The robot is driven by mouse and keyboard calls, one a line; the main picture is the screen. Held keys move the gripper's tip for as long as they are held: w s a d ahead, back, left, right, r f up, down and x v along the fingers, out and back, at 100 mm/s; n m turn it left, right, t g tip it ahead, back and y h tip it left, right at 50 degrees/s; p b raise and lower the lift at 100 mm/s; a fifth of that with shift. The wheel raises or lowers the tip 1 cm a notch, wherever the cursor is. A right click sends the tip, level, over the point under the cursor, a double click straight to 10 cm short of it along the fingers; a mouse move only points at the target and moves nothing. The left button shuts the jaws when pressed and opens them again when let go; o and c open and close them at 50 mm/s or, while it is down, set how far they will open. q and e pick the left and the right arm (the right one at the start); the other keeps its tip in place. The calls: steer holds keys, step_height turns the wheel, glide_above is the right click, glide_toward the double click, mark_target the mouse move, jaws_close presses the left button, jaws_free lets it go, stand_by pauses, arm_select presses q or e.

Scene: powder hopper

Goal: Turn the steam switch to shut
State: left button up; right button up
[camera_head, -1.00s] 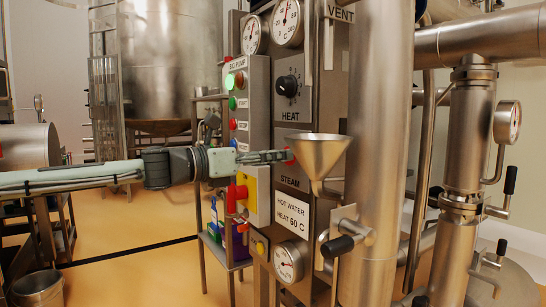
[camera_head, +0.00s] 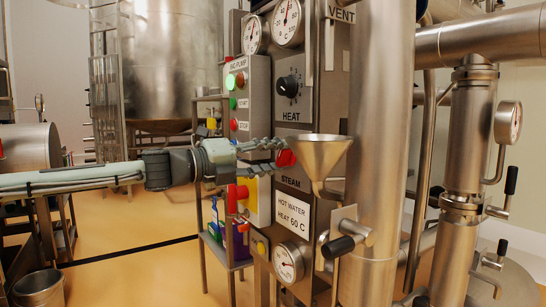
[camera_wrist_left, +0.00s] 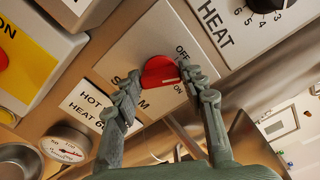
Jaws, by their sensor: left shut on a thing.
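The steam switch is a red knob (camera_head: 286,158) on the steel STEAM plate (camera_head: 291,182), partly behind the steel funnel in the head view. In the left wrist view the red knob (camera_wrist_left: 158,72) has a white mark near the ON label, with OFF above it. My left gripper (camera_head: 277,156) reaches the knob from the left. In the left wrist view its fingers (camera_wrist_left: 156,82) stand on either side of the knob and are shut on it. The fingers cover part of the STEAM lettering. My right gripper is not in view.
The steel funnel (camera_head: 320,152) stands close to the right of the fingers. The black HEAT knob (camera_head: 287,86) is above. A yellow box with a red handle (camera_head: 237,192) is below the wrist, and a button box (camera_head: 247,105) is above it.

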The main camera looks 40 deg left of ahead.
arm_select(q)
steer(key=n, duration=0.4)
steer(key=shift+f+n, duration=0.1)
steer(key=shift+n, duration=1.4)
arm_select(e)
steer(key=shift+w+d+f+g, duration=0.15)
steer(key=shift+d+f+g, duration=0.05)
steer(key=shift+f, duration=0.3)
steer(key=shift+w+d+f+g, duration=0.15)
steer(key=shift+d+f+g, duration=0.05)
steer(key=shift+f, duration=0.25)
arm_select(q)
steer(key=o, duration=1.2)
steer(key=shift+c, duration=0.2)
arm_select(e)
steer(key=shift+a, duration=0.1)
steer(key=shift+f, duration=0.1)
arm_select(q)
steer(key=shift+s, duration=0.1)
steer(key=shift+s+a, duration=0.2)
steer(key=shift+s, duration=0.2)
steer(key=v, duration=1.1)
